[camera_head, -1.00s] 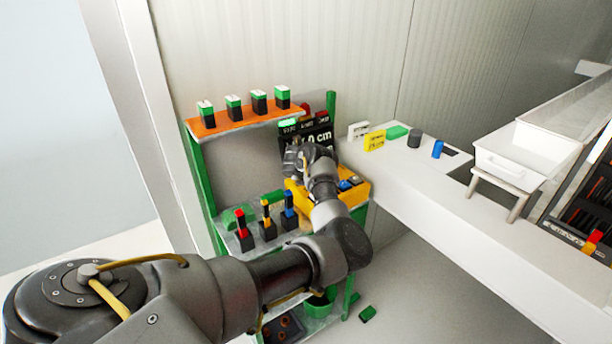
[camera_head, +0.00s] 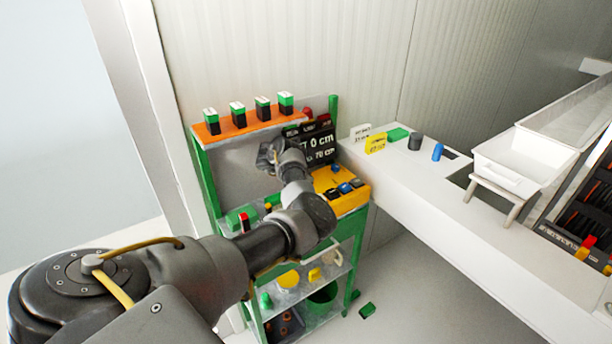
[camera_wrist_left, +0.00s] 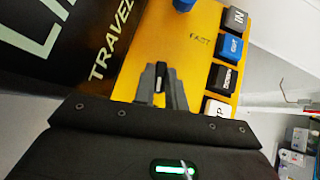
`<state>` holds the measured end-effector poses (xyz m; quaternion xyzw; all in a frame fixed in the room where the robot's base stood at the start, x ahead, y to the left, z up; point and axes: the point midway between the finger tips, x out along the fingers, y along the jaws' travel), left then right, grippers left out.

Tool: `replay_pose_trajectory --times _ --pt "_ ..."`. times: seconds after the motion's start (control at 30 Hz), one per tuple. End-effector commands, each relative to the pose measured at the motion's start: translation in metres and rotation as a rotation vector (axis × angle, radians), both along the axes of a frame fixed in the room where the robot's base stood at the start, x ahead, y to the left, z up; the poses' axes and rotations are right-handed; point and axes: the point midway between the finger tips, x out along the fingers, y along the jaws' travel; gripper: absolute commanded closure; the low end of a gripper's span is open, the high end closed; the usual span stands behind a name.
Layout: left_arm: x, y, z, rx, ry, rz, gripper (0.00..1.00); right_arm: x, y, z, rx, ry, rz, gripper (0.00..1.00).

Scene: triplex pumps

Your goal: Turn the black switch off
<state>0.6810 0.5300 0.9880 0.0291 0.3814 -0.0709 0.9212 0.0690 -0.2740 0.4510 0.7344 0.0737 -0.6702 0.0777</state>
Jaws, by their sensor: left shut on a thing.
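My left gripper (camera_head: 268,154) is in front of the shelf rack, just left of the yellow control box (camera_head: 352,203). The left wrist view shows its two fingers (camera_wrist_left: 160,88) shut on the black switch (camera_wrist_left: 160,76), a small black piece with a pale top, over the yellow panel (camera_wrist_left: 200,58). The fingers and wrist hide the switch in the head view, and its on or off position cannot be told. My right gripper is not in view.
A black display (camera_head: 318,143) stands behind the yellow box. Blue and black buttons (camera_head: 345,187) sit on the box's right part. An orange shelf (camera_head: 242,127) with several green-topped blocks is above. A white counter (camera_head: 430,190) extends right.

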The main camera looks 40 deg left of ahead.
Motion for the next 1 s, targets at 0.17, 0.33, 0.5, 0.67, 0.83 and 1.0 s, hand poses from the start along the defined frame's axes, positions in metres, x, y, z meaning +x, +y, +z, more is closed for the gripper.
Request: replay_pose_trajectory --times 0.17,0.33,0.5,0.67,0.83,1.0 --pt "-0.0002 0.0008 -0.0002 0.0 0.001 -0.018 1.0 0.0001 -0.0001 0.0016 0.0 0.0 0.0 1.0" --pt "-0.0001 0.0006 -0.0005 0.001 0.001 -0.022 1.0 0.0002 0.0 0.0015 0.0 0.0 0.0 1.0" --pt "-0.0001 0.0006 -0.0005 0.0 0.001 -0.021 1.0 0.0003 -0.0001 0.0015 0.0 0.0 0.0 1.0" --pt "-0.0001 0.0005 -0.0004 0.0 0.001 -0.021 0.7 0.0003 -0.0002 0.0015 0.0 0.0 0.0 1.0" --pt "0.0001 0.0004 -0.0003 0.0 0.001 -0.021 0.65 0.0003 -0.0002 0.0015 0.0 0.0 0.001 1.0" --pt "-0.0007 0.0007 0.0007 0.002 0.001 -0.021 0.65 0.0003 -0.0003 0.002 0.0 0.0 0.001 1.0"
